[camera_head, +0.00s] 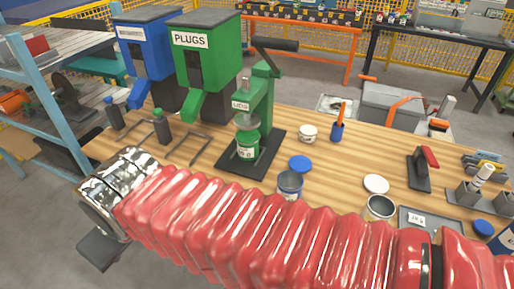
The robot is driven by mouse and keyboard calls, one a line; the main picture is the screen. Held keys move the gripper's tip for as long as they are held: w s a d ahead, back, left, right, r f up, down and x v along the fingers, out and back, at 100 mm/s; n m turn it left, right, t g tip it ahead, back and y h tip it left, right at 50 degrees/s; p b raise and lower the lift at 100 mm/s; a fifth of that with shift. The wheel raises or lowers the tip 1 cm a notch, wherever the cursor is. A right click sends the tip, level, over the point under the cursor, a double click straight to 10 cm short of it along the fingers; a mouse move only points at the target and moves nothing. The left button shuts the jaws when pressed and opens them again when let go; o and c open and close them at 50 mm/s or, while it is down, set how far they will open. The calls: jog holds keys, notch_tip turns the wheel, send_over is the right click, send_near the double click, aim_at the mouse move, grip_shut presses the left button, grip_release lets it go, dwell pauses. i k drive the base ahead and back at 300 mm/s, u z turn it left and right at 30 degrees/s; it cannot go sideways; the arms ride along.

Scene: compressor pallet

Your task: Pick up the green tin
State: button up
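The green tin (248,146) has a pale label and stands upright on the dark base of a green bench press, under its ram. My arm, in a red ribbed sleeve with a chrome collar, crosses the foreground from the right and ends at the left. A dark part at its end, which looks like my gripper (101,249), is at the lower left, well away from the tin. Its fingers cannot be made out, and I cannot tell whether it is open or shut.
The green press (262,100) stands close over the tin. Behind it are a green PLUGS dispenser (207,65) and a blue dispenser (150,48). Right of the tin are a blue-banded tin (289,186), a blue lid (300,163) and an open tin (379,207). Dark bottles stand left.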

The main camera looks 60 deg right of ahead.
aim_at(251, 153)
jog(key=z, duration=0.2)
jog(key=i, duration=1)
jog(key=z, duration=0.05)
